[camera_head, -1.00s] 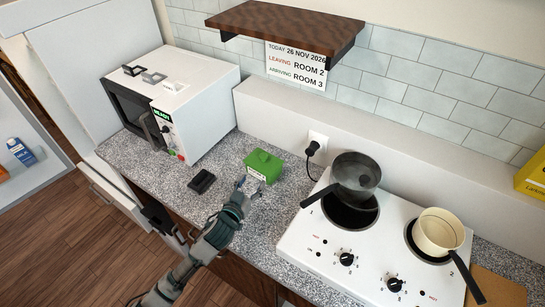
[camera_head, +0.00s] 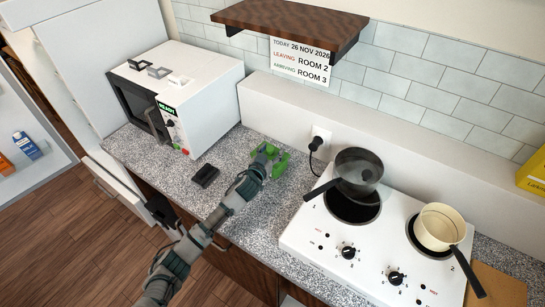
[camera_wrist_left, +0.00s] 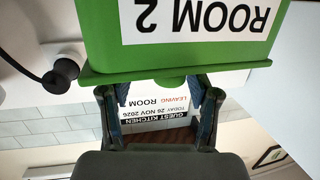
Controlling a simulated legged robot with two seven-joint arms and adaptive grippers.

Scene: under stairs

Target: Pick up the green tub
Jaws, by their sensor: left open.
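The green tub (camera_head: 282,165) is on the speckled counter, between the microwave and the hob. My left gripper (camera_head: 266,153) is at the tub and hides much of it in the head view. In the left wrist view, the tub (camera_wrist_left: 185,60) fills the upper middle, with a white "ROOM 2" label upside down. There the two fingers of my left gripper (camera_wrist_left: 160,94) are spread apart at the tub's green rim, with nothing held between them. I cannot tell whether they touch the rim. My right gripper is not in view.
A dark small box (camera_head: 205,175) lies left of the gripper. The white microwave (camera_head: 190,95) stands behind left. A plug (camera_head: 316,143) is in the wall socket. A dark pan (camera_head: 358,170) and a cream pot (camera_head: 440,228) sit on the hob (camera_head: 320,240) at right.

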